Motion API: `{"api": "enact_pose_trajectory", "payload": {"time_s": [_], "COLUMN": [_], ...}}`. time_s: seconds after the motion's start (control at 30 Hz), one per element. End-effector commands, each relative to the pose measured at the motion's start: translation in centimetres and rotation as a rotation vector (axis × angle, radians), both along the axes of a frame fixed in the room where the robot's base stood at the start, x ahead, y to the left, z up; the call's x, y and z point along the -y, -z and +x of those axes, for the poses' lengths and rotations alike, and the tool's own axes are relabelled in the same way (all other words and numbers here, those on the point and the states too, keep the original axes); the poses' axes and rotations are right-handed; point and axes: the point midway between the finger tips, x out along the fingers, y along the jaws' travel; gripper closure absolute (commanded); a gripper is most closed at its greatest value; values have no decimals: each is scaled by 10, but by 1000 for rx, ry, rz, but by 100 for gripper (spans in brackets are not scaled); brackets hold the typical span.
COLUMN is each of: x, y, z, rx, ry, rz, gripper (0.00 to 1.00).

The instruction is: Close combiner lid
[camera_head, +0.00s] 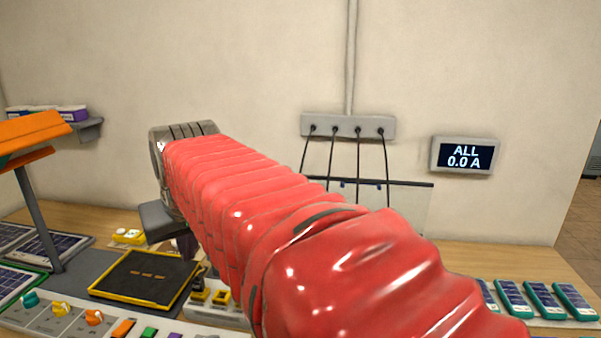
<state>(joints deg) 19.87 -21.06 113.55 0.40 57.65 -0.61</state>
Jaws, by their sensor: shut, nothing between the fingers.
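A clear upright panel with a dark top edge (410,208) stands against the back wall, right of centre. It looks like the combiner lid, standing open. Its lower part and the combiner box under it are hidden behind my red-sleeved arm. My arm reaches from the lower right to the upper left. My gripper (165,222) is at its far end, above the left part of the bench and well left of the panel. It is shut and empty; its fingertips are mostly hidden.
A grey cable block (348,125) on the wall drops several black cables behind the panel. A display (463,156) reads ALL 0.0 A. A black yellow-edged mat (145,277), coloured knobs (62,308) and an orange canopy (30,130) are at left. Several teal-edged modules (545,300) line the right.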

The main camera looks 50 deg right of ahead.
Motion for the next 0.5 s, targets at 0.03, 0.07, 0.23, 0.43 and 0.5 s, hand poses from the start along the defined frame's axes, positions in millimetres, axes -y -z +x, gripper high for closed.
{"api": "enact_pose_trajectory", "payload": {"time_s": [0.03,0.07,0.23,0.43,0.5], "x": [17,27,84,157,184], "y": [-7,-12,-34,-55,-61], "z": [8,12,31,44,46], "rx": [0,2,9,17,20], "ry": [31,48,141,249,286], "rz": [0,-1,-3,-7,-10], "gripper": [100,100,100,100,100]}}
